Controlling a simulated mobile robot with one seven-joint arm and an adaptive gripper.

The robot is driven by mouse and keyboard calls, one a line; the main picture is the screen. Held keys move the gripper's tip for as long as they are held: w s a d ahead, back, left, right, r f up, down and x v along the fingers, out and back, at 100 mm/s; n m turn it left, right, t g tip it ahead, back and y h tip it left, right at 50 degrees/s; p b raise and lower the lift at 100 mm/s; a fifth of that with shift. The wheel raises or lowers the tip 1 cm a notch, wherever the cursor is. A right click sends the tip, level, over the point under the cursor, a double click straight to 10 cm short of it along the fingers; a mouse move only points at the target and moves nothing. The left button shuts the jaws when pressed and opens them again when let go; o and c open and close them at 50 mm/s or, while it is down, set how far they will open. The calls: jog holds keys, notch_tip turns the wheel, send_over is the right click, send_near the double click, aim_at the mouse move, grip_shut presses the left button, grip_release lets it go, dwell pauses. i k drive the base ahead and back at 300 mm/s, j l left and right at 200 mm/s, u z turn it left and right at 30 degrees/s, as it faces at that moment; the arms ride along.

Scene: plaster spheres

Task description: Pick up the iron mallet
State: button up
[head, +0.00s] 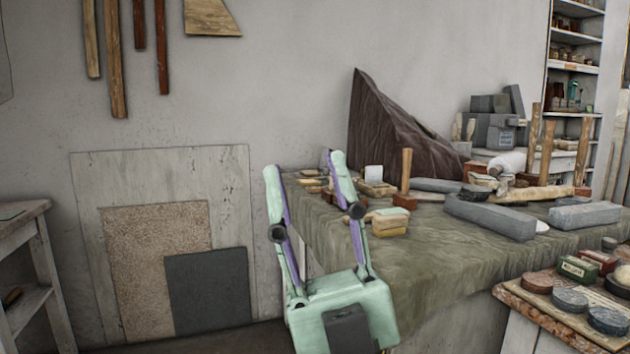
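My gripper (306,163) is open and empty. Its two pale green fingers with purple inner faces reach over the left end of the cloth-covered table (420,262). A mallet-like tool (407,170) stands upright on the table, just right of my right finger and apart from it. It has a wooden handle and a small reddish-brown head. More upright wooden handles (546,140) stand farther right, partly hidden at their lower ends. I cannot tell which of these is the iron mallet.
Small wooden blocks (389,222) lie beside my right finger. Long grey stone blocks (490,215) lie toward the right. A large dark rock (390,125) stands behind. A side table (540,303) with round tins is at front right. Boards (205,290) lean on the left wall.

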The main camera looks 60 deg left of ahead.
aim_at(403, 200)
jog(key=u, duration=1.6)
